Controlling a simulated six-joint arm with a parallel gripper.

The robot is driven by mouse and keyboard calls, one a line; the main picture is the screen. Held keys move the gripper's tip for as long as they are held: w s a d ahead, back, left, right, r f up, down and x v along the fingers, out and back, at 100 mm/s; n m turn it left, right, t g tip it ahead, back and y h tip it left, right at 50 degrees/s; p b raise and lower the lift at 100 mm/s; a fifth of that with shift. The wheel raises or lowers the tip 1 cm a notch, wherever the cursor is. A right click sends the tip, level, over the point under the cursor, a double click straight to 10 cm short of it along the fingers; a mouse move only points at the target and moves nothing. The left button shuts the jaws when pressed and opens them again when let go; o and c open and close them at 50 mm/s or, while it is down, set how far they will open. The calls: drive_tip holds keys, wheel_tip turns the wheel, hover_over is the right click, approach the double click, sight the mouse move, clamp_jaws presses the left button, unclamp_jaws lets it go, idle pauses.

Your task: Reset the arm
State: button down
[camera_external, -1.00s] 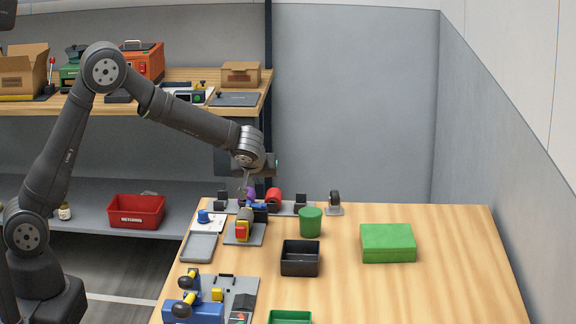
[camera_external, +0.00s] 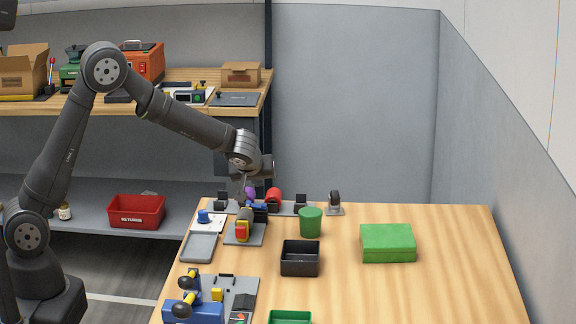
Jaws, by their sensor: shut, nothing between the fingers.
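My arm reaches from the left over the far left part of the wooden table (camera_external: 450,285). My gripper (camera_external: 240,194) points down at the back left, close to a small purple thing (camera_external: 250,193) and a red cylinder (camera_external: 273,195). It is shut and holds nothing. The fingertips are small and partly lost against the dark parts behind them. I cannot tell if they touch anything.
A green cup (camera_external: 311,223), a black bin (camera_external: 300,260) and a green box (camera_external: 388,243) stand to the right. A grey tray (camera_external: 199,248) and a blue device (camera_external: 193,313) are at the left. The right side is clear. Shelves with a red bin (camera_external: 136,212) stand behind.

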drive_tip(key=d+v, duration=0.1)
drive_tip(key=v, duration=0.8)
drive_tip(key=s+a+r+m+g+h, duration=0.1)
drive_tip(key=a+r+m+g+h, duration=0.1)
drive_tip(key=a+r+m+g, duration=0.3)
drive_tip(key=a+r+m, duration=0.4)
drive_tip(key=a+r, duration=0.2)
drive_tip(key=r, duration=0.2)
drive_tip(key=shift+s+h, duration=0.2)
drive_tip(key=shift+h, duration=0.1)
idle(0.5)
drive_tip(key=shift+f, duration=0.1)
idle(1.8)
